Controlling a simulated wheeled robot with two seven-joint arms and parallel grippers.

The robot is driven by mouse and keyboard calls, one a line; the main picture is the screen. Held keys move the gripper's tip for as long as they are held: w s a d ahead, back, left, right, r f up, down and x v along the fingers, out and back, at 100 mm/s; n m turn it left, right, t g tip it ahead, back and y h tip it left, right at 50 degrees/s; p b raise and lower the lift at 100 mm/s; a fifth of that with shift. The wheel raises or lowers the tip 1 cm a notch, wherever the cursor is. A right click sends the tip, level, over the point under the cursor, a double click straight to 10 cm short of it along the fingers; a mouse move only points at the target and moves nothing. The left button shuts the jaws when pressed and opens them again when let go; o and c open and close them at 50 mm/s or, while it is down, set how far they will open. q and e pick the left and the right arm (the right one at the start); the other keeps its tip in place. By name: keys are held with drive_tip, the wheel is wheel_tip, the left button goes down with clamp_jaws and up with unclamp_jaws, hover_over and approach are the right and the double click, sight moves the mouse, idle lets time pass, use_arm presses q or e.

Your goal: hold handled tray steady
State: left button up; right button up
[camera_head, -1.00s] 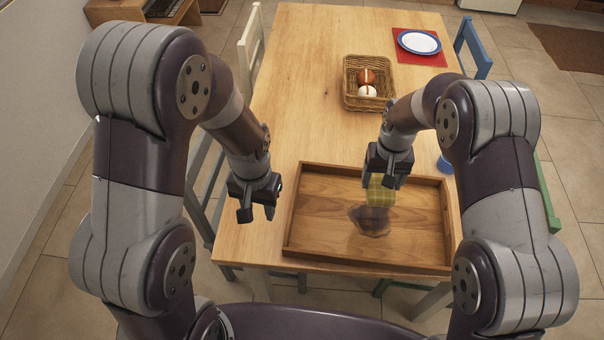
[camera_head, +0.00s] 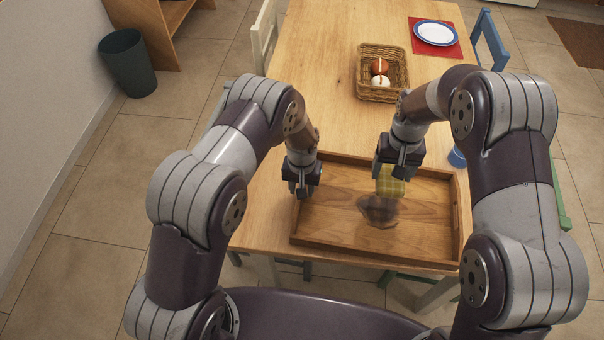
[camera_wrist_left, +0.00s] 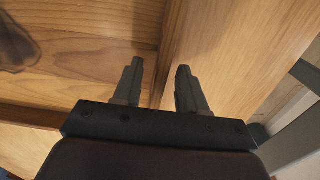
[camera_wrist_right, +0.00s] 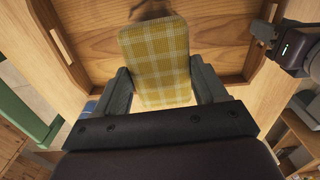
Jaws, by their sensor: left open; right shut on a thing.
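The wooden handled tray (camera_head: 372,256) lies flat on the table, near its front edge. A dark, blurry stain (camera_head: 380,213) marks its floor. My left gripper (camera_head: 303,195) is open at the tray's left wall; in the left wrist view its fingers (camera_wrist_left: 159,82) are on either side of the wall's top edge, apart from each other. Whether they touch the wall I cannot tell. My right gripper (camera_head: 398,170) is shut on a yellow checked sponge (camera_wrist_right: 155,62), above the tray beside the stain. The sponge also shows in the head view (camera_head: 389,186).
A wicker basket (camera_head: 378,96) with two round items stands farther back. A white-and-blue plate (camera_head: 436,34) lies on a red mat. A blue cup (camera_head: 457,157) stands right of the tray. Chairs flank the table; bare tabletop lies behind the tray.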

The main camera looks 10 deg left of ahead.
use_arm(q)
drive_tip(key=shift+f, duration=0.9)
clamp_jaws()
idle(0.8)
